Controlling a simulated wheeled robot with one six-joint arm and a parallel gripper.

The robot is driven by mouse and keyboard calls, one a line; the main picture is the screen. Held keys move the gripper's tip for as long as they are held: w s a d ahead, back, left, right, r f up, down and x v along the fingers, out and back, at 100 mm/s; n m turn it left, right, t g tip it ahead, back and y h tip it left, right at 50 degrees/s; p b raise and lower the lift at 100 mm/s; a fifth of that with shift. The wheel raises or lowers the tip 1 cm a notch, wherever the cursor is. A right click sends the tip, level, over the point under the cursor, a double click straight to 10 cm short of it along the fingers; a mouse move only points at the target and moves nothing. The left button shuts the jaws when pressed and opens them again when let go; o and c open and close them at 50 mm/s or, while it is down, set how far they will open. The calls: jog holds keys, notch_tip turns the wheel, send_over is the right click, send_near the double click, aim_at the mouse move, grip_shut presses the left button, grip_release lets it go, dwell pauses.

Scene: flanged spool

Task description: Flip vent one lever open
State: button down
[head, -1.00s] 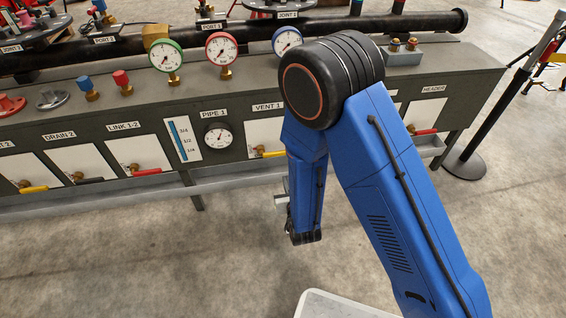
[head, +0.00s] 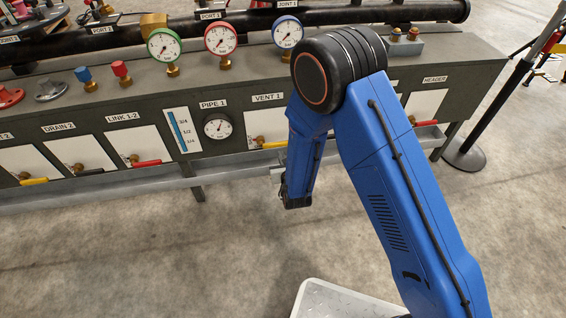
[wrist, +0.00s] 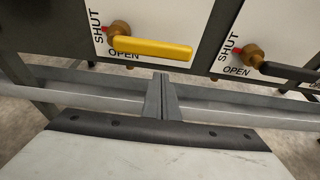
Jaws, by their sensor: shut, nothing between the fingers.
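The vent one lever is a yellow handle (head: 274,145) on a brass valve, on a white panel under the "VENT 1" label in the head view. In the wrist view, the yellow lever (wrist: 152,48) lies nearly level, pointing right from its brass stem. "SHUT" is printed upright at its left and "OPEN" below it, partly covered by the handle. My gripper (wrist: 161,78) is shut and empty, its fingertips below the lever in the picture and apart from it. In the head view my arm hides most of the gripper.
A black-handled lever (wrist: 290,70) is to the right in the wrist view. A grey rail or trough (head: 110,190) runs along the bench front below the panels. Gauges and a black pipe (head: 370,15) stand above. Bare floor lies in front.

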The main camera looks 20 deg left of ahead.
jog(key=shift+r, duration=1.1)
